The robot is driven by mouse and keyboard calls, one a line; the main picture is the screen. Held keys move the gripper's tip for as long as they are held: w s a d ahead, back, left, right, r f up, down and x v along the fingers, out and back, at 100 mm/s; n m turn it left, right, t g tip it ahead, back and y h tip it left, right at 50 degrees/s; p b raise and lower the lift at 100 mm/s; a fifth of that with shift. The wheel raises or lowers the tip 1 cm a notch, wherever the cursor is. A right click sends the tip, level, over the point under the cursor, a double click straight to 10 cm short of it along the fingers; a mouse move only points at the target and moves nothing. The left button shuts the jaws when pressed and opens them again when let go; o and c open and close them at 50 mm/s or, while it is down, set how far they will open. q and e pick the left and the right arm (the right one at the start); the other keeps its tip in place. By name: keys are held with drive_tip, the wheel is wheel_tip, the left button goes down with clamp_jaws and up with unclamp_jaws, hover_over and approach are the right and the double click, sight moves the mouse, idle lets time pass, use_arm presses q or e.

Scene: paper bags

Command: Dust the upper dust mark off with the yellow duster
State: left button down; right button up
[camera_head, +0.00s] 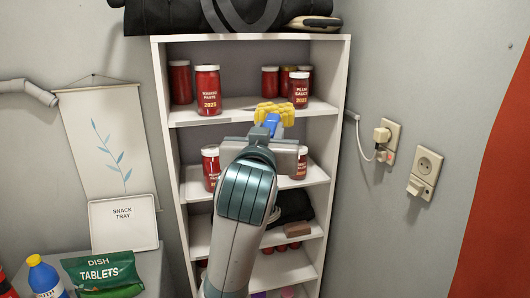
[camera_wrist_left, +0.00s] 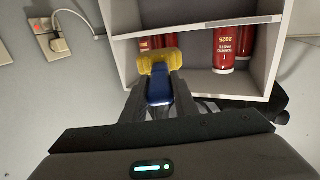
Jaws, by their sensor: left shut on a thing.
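The yellow duster (camera_head: 274,112) has a fluffy yellow head and a blue handle. My left gripper (camera_head: 270,134) is shut on the blue handle, in front of the upper shelf on its right side. In the left wrist view the yellow head (camera_wrist_left: 157,62) sticks out beyond the fingers (camera_wrist_left: 158,92), near the shelf. A thin grey strip (camera_head: 203,121) lies along the front edge of the upper shelf, left of the duster; I cannot tell whether it is the upper dust mark. My right gripper is not in view.
The white shelf unit (camera_head: 160,90) holds red jars (camera_head: 207,92), with more jars (camera_head: 300,92) behind and right of the duster. A black bag (camera_head: 190,18) lies on top. Sockets (camera_head: 425,172) are on the right wall. A snack tray (camera_head: 123,224) stands at left.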

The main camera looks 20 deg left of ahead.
use_arm(q)
drive_tip(key=shift+s+d+r, duration=0.1)
drive_tip(key=shift+r, duration=0.4)
drive_tip(key=shift+w, duration=0.2)
drive_tip(key=w+a+f, duration=0.2)
drive_tip(key=w+a, duration=0.9)
drive_tip(key=w, duration=0.5)
drive_tip(key=shift+w+b, duration=0.15)
drive_tip(key=shift+b, duration=0.3)
drive_tip(key=shift+a+f, duration=0.1)
drive_tip(key=shift+f, duration=0.15)
idle(0.9)
drive_tip(key=shift+f+b, duration=0.35)
drive_tip(key=shift+f, duration=0.25)
idle(0.4)
